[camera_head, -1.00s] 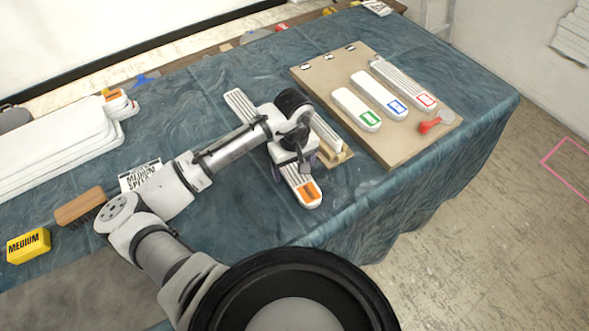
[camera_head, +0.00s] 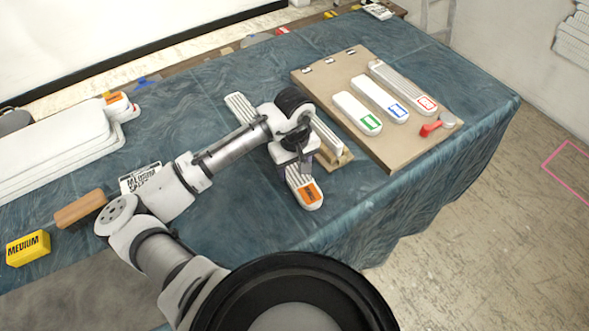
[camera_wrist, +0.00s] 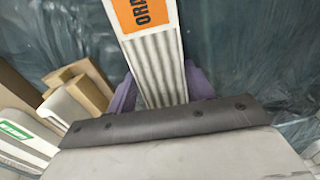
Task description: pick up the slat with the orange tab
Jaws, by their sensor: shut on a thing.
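The slat with the orange tab (camera_head: 305,189) is a long white ribbed bar, seen running from upper left to lower right beneath my wrist on the blue-green cloth. Its middle is hidden by my arm. My gripper (camera_head: 298,170) is shut on the slat, with one finger at each side. I cannot tell whether the slat is clear of the cloth.
Close to the right is a wooden block with a white piece (camera_head: 336,154). Beyond it a brown board (camera_head: 395,143) holds slats with green (camera_head: 358,114), blue (camera_head: 380,100) and red (camera_head: 403,88) tabs. White panels (camera_head: 60,150) and a yellow block (camera_head: 28,247) lie left. Cloth in front is free.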

